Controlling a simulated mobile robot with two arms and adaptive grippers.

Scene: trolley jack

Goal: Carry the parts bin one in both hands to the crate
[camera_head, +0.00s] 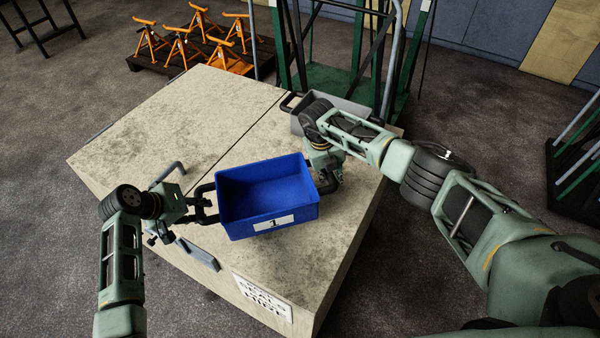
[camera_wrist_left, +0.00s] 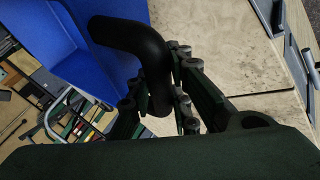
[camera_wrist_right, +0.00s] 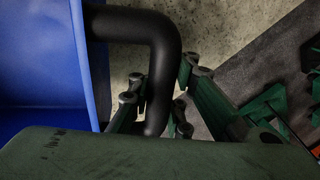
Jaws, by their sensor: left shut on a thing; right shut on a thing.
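The parts bin one is a blue open box (camera_head: 268,195) with a white label marked 1 on its front wall. It looks empty. It is over the wooden crate top (camera_head: 190,110); I cannot tell whether it touches. My left gripper (camera_head: 205,203) is shut on the bin's black left handle, which also shows in the left wrist view (camera_wrist_left: 135,42). My right gripper (camera_head: 328,180) is shut on the right handle, seen in the right wrist view (camera_wrist_right: 150,35). My left gripper's jaws (camera_wrist_left: 160,95) and right gripper's jaws (camera_wrist_right: 158,105) are around the handle bars.
A grey bin (camera_head: 345,108) with a black handle stands at the crate's back right, partly behind my right arm. A green rack (camera_head: 335,75) stands behind it. Orange jack stands (camera_head: 182,45) sit on a dark pallet at the back left. The crate's left top is clear.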

